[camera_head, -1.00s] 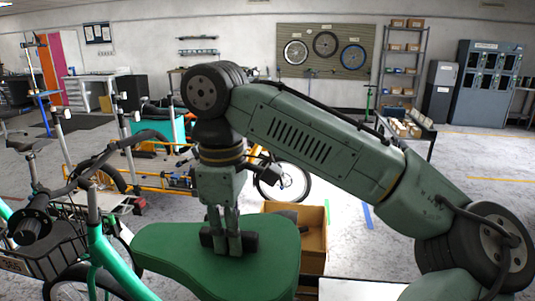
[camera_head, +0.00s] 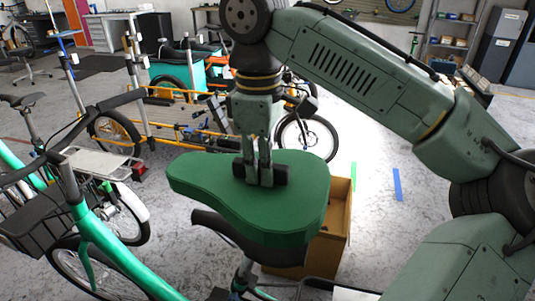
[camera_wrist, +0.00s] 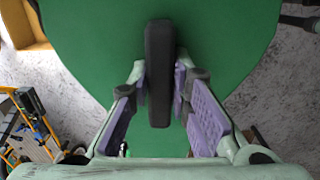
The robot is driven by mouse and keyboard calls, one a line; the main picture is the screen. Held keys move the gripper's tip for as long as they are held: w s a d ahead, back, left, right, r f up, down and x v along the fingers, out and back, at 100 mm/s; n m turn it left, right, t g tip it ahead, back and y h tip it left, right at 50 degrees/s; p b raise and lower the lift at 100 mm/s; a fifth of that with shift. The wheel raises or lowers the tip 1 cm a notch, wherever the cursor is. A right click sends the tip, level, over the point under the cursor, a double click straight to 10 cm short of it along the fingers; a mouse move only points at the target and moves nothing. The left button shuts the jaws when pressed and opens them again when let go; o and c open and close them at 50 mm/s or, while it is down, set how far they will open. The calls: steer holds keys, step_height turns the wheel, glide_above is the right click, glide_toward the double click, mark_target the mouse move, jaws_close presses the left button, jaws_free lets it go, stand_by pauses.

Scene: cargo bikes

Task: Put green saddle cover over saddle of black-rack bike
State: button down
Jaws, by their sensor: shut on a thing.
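The green saddle cover (camera_head: 250,212) hangs level in the head view, wide end to the right and narrow end to the left. My gripper (camera_head: 260,175) is shut on the dark raised tab on its top. In the wrist view, the gripper's purple-padded fingers (camera_wrist: 158,85) stand either side of the black tab (camera_wrist: 158,50), over the green top (camera_wrist: 225,40). A dark saddle (camera_head: 222,226) shows just below the cover, its nose sticking out at the left. The cover hides most of it, and I cannot tell whether they touch. This bike's rack colour is unclear.
A teal bike (camera_head: 110,240) with a dark basket stands at the left. A cardboard box (camera_head: 338,225) stands behind the cover. A yellow cargo bike (camera_head: 180,138) is further back.

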steer(key=shift+s+f, duration=0.1)
steer(key=shift+s, duration=0.05)
steer(key=shift+f, duration=1.05)
steer(key=shift+f+b, duration=1.6)
steer(key=shift+f, duration=0.75)
steer(key=shift+d+p, duration=0.15)
steer(key=shift+p, duration=0.2)
steer(key=shift+f+b, duration=0.8)
steer(key=shift+f, duration=1.1)
steer(key=c, duration=1.4)
jaws_free()
steer(key=shift+r, duration=0.15)
